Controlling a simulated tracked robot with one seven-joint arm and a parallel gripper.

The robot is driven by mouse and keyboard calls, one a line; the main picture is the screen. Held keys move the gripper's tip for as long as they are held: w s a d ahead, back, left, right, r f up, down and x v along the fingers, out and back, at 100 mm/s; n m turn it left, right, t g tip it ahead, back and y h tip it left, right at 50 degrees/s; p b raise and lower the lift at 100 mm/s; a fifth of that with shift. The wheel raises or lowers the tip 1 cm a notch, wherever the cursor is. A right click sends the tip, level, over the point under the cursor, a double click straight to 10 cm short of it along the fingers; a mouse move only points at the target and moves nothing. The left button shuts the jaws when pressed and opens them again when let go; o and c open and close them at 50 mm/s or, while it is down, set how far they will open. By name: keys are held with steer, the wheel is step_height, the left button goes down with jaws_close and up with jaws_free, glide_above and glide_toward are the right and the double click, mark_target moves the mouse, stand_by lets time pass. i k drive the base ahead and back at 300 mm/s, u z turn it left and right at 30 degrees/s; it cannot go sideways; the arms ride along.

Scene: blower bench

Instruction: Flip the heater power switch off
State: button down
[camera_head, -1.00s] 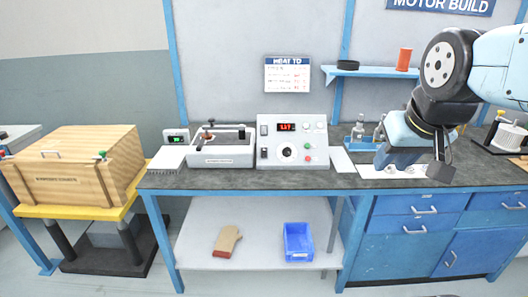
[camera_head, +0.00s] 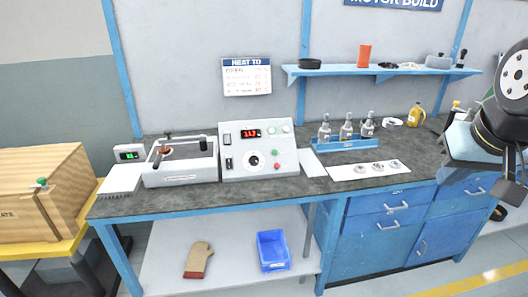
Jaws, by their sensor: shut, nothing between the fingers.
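The heater control box (camera_head: 240,174) is a white sloped panel on the dark bench top. It has a red lit display (camera_head: 250,133), a round dial (camera_head: 254,160) and small green and red buttons. My gripper (camera_head: 497,190) is shut and empty at the far right, well away from the box and partly cut off by the picture edge.
Left of the box stands a white open tray unit (camera_head: 181,174) with a part in it, and a small green-lit meter (camera_head: 129,153). Right are a white card with metal rings (camera_head: 345,172) and a blue rack of bottles (camera_head: 347,143). A shelf (camera_head: 400,71) hangs above.

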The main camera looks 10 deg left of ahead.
mark_target(229, 162)
steer(key=z, duration=0.7)
steer(key=k, duration=1.15)
steer(key=u, duration=1.35)
steer(key=i, duration=1)
steer(key=u, duration=0.05)
